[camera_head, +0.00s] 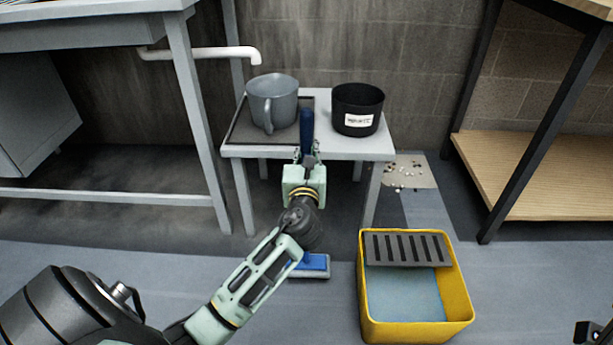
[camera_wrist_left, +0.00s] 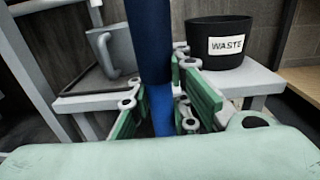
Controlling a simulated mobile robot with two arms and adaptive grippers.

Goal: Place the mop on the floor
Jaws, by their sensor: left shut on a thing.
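The mop has an upright blue handle (camera_head: 307,124) and a flat head with a blue top (camera_head: 314,262). My left gripper (camera_head: 308,156) is shut on the handle, in front of the small table. In the left wrist view the handle (camera_wrist_left: 150,42) stands between the green fingers of the left gripper (camera_wrist_left: 160,108). My arm hides the middle of the mop. The head shows low, at or just above the floor (camera_head: 215,270); I cannot tell whether it touches. A dark part at the lower right edge (camera_head: 594,332) may be my right gripper; its state does not show.
A small grey table (camera_head: 365,148) holds a grey mug (camera_head: 273,98) on a dark tray (camera_head: 243,132) and a black waste bin (camera_head: 357,110). A yellow bucket (camera_head: 465,305) with a slotted grey grate stands right of the mop head. Small debris (camera_head: 408,172) lies behind it. A wooden shelf (camera_head: 545,175) stands right.

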